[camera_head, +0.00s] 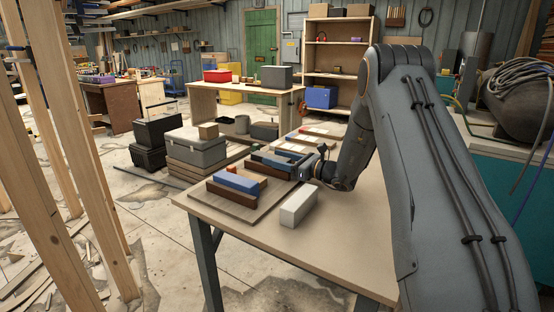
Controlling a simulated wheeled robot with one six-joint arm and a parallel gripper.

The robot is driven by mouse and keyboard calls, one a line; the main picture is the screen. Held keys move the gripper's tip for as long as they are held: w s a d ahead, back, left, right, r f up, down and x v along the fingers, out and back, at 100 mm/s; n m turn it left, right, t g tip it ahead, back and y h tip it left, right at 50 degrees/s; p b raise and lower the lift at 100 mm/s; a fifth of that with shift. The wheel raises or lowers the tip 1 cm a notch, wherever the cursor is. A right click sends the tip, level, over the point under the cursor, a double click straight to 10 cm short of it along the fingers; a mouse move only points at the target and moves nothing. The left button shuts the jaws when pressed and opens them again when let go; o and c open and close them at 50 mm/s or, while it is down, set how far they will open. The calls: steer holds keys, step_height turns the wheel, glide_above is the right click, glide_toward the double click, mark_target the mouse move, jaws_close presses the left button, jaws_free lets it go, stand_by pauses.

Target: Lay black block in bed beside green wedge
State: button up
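My arm reaches from the right over the wooden work table (262,234). My gripper (298,170) is low over the bed's right side, small and dark, partly hidden by my wrist; its fingers are not clear. The bed looks like a flat brown board (238,202) with brown strips. A blue block (236,182) lies on its near part. Dark blue-grey pieces (268,162) lie farther back, close to my gripper. I cannot make out a black block or a green wedge for certain; they may be among these pieces or hidden by my wrist.
A white block (298,206) lies on the table right of the board. The table front is clear. Pale flat pieces (294,147) lie at the back. Grey cases (196,151) stand left. Wooden posts (50,150) rise at far left.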

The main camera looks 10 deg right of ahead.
steer(key=shift+r, duration=0.1)
steer(key=shift+d+r, duration=0.1)
steer(key=b+v, duration=0.2)
steer(key=v, duration=1)
